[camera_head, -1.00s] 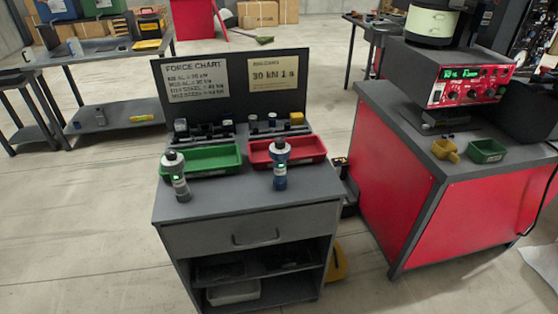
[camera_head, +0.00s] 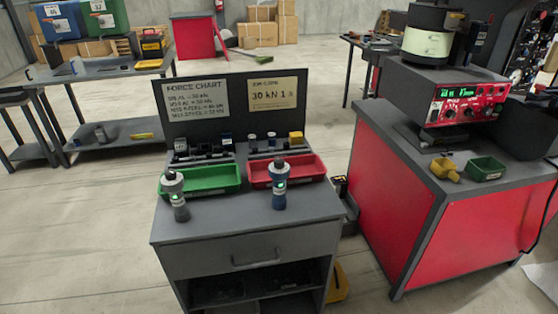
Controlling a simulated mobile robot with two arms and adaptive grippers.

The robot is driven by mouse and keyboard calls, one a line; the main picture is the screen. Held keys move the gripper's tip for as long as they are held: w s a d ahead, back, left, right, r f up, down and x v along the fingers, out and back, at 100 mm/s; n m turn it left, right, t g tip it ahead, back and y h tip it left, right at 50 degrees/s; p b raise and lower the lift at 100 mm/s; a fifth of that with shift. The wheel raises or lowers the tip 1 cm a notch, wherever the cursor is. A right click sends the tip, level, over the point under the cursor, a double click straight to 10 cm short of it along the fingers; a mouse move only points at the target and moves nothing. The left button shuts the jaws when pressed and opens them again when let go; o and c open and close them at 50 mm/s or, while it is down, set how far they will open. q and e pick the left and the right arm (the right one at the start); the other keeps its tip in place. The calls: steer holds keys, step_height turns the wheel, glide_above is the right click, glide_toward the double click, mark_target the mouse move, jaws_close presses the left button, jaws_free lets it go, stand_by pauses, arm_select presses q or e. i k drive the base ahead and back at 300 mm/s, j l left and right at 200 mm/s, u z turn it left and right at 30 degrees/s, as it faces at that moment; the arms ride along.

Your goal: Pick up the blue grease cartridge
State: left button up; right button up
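A grey cylinder (camera_head: 77,141) and a yellow cylinder (camera_head: 143,136) are on that bench's lower shelf. On the grey cart (camera_head: 240,228) in the middle stand two upright tools with green lights, one grey (camera_head: 175,197) and one with a blue lower body (camera_head: 279,190). Neither of my grippers is in view.
A green tray (camera_head: 205,181) and a red tray (camera_head: 291,170) lie on the cart before a dark chart board. A red-sided bench (camera_head: 455,240) with a machine stands at the right. Open concrete floor (camera_head: 90,220) lies at the left, before the left bench.

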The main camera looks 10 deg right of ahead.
mark_target(279, 177)
steer(key=i+j+z, duration=0.15)
steer(key=j, duration=0.2)
steer(key=i+j+z, duration=0.3)
steer(key=i+j, duration=0.15)
steer(key=j, duration=0.3)
